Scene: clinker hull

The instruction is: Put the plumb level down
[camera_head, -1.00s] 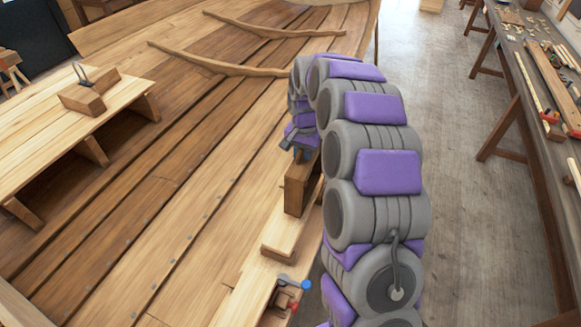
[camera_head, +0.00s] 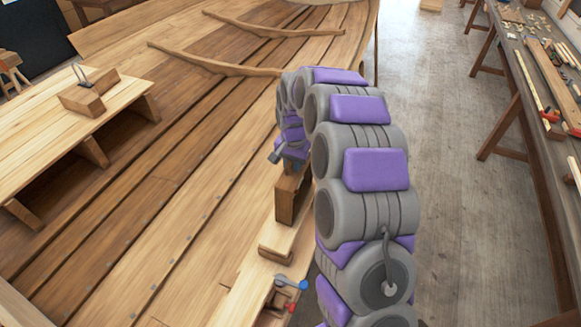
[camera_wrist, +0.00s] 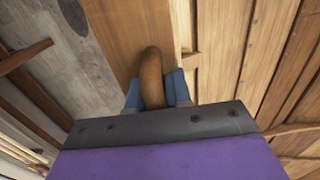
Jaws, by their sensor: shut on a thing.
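The plumb level (camera_head: 286,199) appears to be the brown wooden piece under my gripper (camera_head: 291,160) in the head view. It hangs or stands over the right edge of the hull planking. In the wrist view, my gripper (camera_wrist: 152,92) is shut with its blue fingers on either side of a rounded brown handle. The wooden face of the plumb level (camera_wrist: 122,35) shows beyond the handle. I cannot tell whether its lower end touches the light plank (camera_head: 275,250) beneath it. My arm hides its right side in the head view.
A clamp (camera_head: 287,290) with red and blue parts sits at the hull's near right edge. A wooden block with a metal handle (camera_head: 88,95) rests on a plank bench (camera_head: 60,120) at left. The hull planking (camera_head: 165,195) between is mostly clear. A cluttered workbench (camera_head: 535,75) runs along the right.

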